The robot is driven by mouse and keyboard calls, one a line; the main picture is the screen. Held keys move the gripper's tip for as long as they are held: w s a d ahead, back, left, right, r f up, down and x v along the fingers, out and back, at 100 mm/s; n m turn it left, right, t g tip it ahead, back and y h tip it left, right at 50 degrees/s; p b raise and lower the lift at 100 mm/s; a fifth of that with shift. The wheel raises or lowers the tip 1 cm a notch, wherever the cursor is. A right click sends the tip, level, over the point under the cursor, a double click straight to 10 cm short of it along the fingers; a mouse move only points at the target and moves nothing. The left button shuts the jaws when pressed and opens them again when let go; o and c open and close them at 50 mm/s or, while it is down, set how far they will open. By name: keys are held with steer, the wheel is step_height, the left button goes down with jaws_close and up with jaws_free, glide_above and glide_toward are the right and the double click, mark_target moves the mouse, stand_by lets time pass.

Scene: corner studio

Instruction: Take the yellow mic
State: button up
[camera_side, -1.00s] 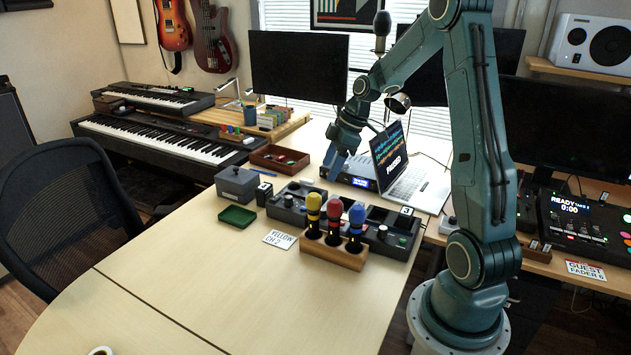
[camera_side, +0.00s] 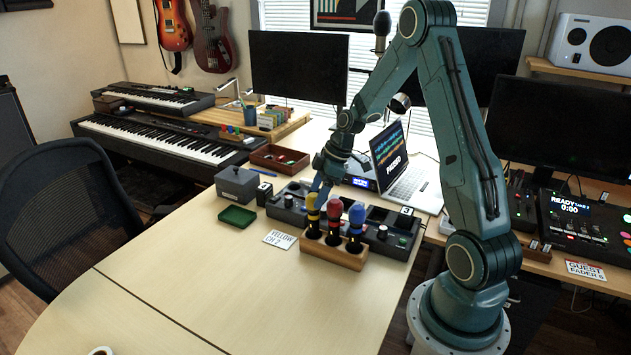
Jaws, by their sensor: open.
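The yellow mic (camera_side: 313,212) stands upright at the left end of a wooden holder (camera_side: 333,256). A red mic (camera_side: 335,212) and a blue mic (camera_side: 356,216) stand to its right in the same holder. My gripper (camera_side: 317,193) is open and empty, pointing down just above and behind the yellow mic's head. Its fingers are small in the view and partly hidden, so I cannot tell whether they touch the mic.
Black audio units (camera_side: 290,203) stand directly behind the holder. A card reading "YELLOW CH 2" (camera_side: 280,240) and a green tray (camera_side: 237,216) lie to the left. A laptop (camera_side: 410,185) stands behind right.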

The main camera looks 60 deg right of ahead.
steer(key=shift+x, duration=2.6)
steer(key=shift+c, duration=0.3)
steer(key=shift+w, duration=0.1)
steer(key=c, duration=1.2)
steer(key=shift+o, duration=0.2)
steer(key=shift+r, duration=0.1)
step_height(320, 180, up, 20)
